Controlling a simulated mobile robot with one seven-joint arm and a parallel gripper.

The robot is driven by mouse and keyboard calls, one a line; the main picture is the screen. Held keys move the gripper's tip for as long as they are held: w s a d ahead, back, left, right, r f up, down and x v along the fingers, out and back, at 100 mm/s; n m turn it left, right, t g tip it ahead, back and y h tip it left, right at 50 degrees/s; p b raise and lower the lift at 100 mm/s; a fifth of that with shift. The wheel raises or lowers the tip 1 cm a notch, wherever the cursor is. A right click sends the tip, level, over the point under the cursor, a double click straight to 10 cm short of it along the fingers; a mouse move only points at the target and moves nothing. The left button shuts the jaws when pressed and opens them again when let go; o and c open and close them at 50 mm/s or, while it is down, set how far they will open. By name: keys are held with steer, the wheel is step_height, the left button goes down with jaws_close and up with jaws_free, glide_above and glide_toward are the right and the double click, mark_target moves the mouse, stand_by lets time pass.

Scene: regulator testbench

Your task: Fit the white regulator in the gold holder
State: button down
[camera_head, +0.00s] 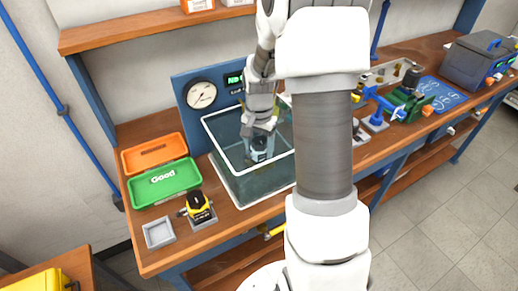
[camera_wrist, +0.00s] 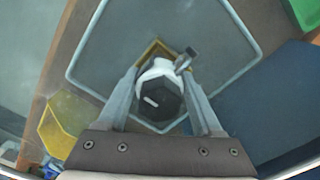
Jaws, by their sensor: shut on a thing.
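The white regulator (camera_wrist: 146,76), with a dark hexagonal knob and a small grey gauge or fitting at its side, is between the fingers of my gripper (camera_wrist: 164,100). In the head view my gripper (camera_head: 259,133) reaches down inside the clear tank (camera_head: 241,184), with the regulator (camera_head: 260,149) below it. A gold edge, apparently the gold holder (camera_wrist: 154,49), shows just beyond the regulator in the wrist view. The regulator covers most of it, so I cannot tell whether it is seated or above. The holder cannot be made out in the head view.
The tank's pale rim (camera_head: 221,152) surrounds my gripper. A blue panel with a dial (camera_head: 202,95) stands behind it. A green bin (camera_head: 163,184), an orange bin (camera_head: 154,153), a yellow-black regulator (camera_head: 197,202) and a grey empty holder (camera_head: 158,233) are at left.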

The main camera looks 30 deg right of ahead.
stand_by(0.3)
jaws_free()
steer(key=shift+f, duration=0.1)
steer(key=shift+r+p, duration=2.85)
steer(key=shift+r, duration=1.15)
